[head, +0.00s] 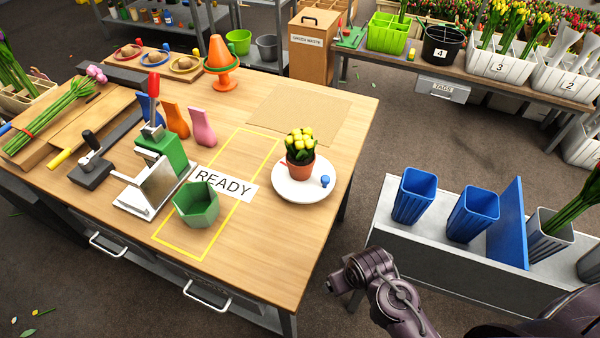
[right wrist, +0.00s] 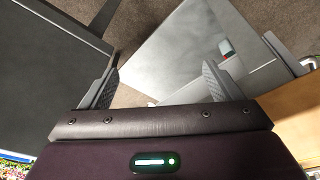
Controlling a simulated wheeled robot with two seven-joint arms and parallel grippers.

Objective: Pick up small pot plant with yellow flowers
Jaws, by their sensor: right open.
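The small pot plant with yellow flowers (head: 300,147) stands upright in a terracotta pot on a round white plate (head: 307,192), near the right edge of the wooden table. A small blue knob-like item (head: 325,181) is on the same plate. My right arm shows at the lower right of the head view, well below and right of the plant and apart from it; its fingers are not clear there. In the right wrist view my right gripper (right wrist: 160,70) is open and empty, and the plant is not visible. My left gripper is not in view.
A green hexagonal pot (head: 197,205) and a READY sign (head: 223,185) lie left of the plate. Blue vases (head: 414,195) stand on a grey bench at right, close to my right arm. Bare tabletop (head: 290,245) lies in front of the plate.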

